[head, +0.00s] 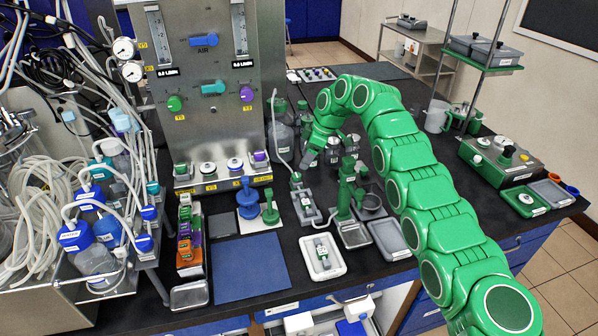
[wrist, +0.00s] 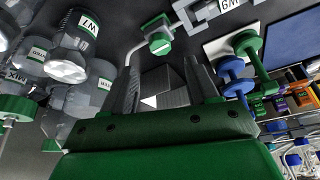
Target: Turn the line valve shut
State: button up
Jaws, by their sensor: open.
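A small green fitting (head: 296,178) sits at the end of a pale bent line on the black bench. It looks like the line valve, but I cannot be sure. In the wrist view this fitting (wrist: 158,40) is beyond my fingertips, with a pale mark across its green top. My gripper (head: 308,158) is above the bench, behind and slightly right of the fitting in the head view. In the wrist view my gripper (wrist: 163,75) has its fingers spread wide, apart from the fitting. A grey surface shows between them.
Labelled bottles (wrist: 72,55) crowd the left of the wrist view. A blue stand (head: 249,198) and a green stand (head: 270,207) are left of the fitting. The blue mat (head: 250,268) is clear.

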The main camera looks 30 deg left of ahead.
aim_at(297, 175)
jog(key=x, duration=0.7)
jog(key=c, duration=1)
jog(key=shift+c, duration=0.2)
